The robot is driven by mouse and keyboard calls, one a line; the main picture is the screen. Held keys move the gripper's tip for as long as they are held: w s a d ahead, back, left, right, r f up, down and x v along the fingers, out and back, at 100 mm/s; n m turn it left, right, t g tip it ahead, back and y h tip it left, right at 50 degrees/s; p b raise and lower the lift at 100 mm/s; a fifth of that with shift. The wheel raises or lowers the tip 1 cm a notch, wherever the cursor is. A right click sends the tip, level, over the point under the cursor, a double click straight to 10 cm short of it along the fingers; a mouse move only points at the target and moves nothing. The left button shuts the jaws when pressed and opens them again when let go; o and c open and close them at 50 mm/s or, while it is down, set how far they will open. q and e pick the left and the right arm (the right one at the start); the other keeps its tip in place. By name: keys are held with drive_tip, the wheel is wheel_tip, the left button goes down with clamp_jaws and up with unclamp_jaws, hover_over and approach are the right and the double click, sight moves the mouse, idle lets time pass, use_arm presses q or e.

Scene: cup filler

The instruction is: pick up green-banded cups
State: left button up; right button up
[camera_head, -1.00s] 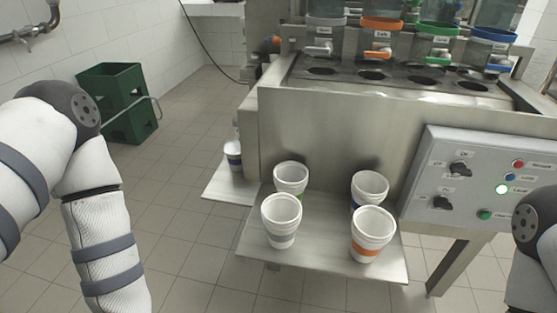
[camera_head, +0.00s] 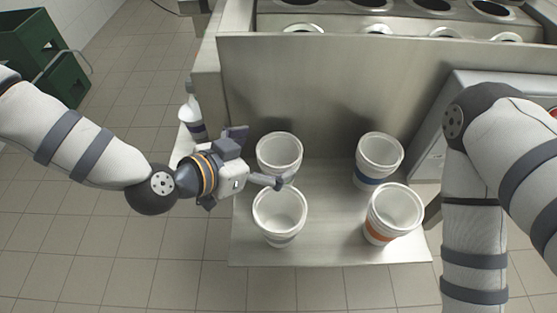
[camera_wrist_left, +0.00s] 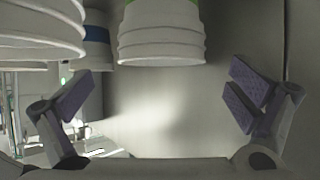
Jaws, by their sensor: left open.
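The green-banded cup (camera_head: 279,150) stands at the back left of the steel shelf (camera_head: 330,245). Its band is hidden behind my left gripper in the head view. In the left wrist view the cup (camera_wrist_left: 160,45) shows upside down, with a green strip at the top edge. My left gripper (camera_head: 280,181) reaches in from the left, low between this cup and the front-left cup (camera_head: 279,212). In the wrist view its two fingers (camera_wrist_left: 158,100) are spread apart and empty, with the green-banded cup lying ahead between them. My right gripper is out of view.
A blue-banded cup (camera_head: 378,160) stands back right and an orange-banded cup (camera_head: 393,213) front right. The front-left cup is close to the gripper. The machine's steel wall (camera_head: 320,90) rises behind.

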sight(277, 151)
use_arm(q)
drive_tip(key=x, duration=0.5)
drive_tip(key=shift+a+f+b, duration=0.1)
drive_tip(key=shift+f+b, duration=0.05)
drive_tip(key=shift+b, duration=0.15)
drive_tip(key=c, duration=1.1)
